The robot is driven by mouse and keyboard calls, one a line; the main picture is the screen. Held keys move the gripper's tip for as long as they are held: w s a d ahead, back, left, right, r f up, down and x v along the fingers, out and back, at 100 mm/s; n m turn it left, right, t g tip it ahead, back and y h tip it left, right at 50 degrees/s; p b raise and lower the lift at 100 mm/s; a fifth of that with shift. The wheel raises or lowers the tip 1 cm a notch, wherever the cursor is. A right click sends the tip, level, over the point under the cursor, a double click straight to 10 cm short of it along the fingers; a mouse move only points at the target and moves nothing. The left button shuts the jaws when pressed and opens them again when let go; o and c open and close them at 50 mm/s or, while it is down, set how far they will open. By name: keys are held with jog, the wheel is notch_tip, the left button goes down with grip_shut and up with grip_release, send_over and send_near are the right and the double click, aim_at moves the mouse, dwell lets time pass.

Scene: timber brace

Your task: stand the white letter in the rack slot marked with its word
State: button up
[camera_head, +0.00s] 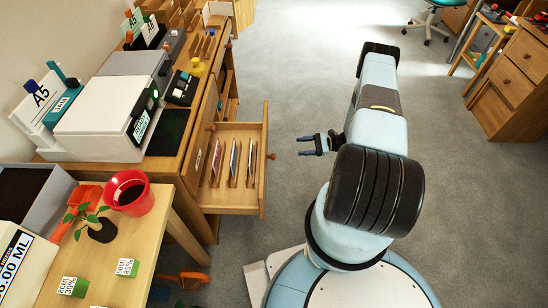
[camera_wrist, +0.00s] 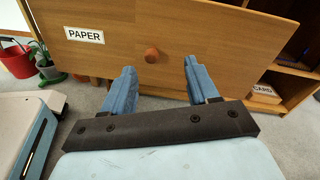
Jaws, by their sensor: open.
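My gripper (camera_head: 305,146) is open and empty, just right of the pulled-out drawer (camera_head: 233,203) of the long desk. In the wrist view its two blue fingers (camera_wrist: 159,70) point at the drawer front (camera_wrist: 210,40), labelled PAPER, with the round wooden knob (camera_wrist: 151,55) showing between them. In the head view the knob (camera_head: 271,156) is apart from the fingers. Several thin upright sheets (camera_head: 233,160) stand between wooden dividers in the drawer. I cannot tell whether the white letter is among them. A slotted wooden piece (camera_head: 203,45) stands on the desk; its marks are unreadable.
A printer (camera_head: 105,115) and a black pad (camera_head: 168,131) are on the desk. A nearer table (camera_head: 125,245) holds a red pot (camera_head: 130,192) and a seedling (camera_head: 98,228). A wooden cabinet (camera_head: 510,85) stands far right. The grey floor between is open.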

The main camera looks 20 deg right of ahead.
jog(key=m+t, duration=0.2)
send_near(274, 157)
jog(key=x, duration=0.3)
jog(key=f+x, duration=0.1)
jog(key=x, duration=0.2)
jog(key=w+x, duration=0.1)
jog(key=x, duration=0.3)
jog(key=shift+f, duration=0.15)
jog(key=shift+c, duration=0.4)
grip_shut()
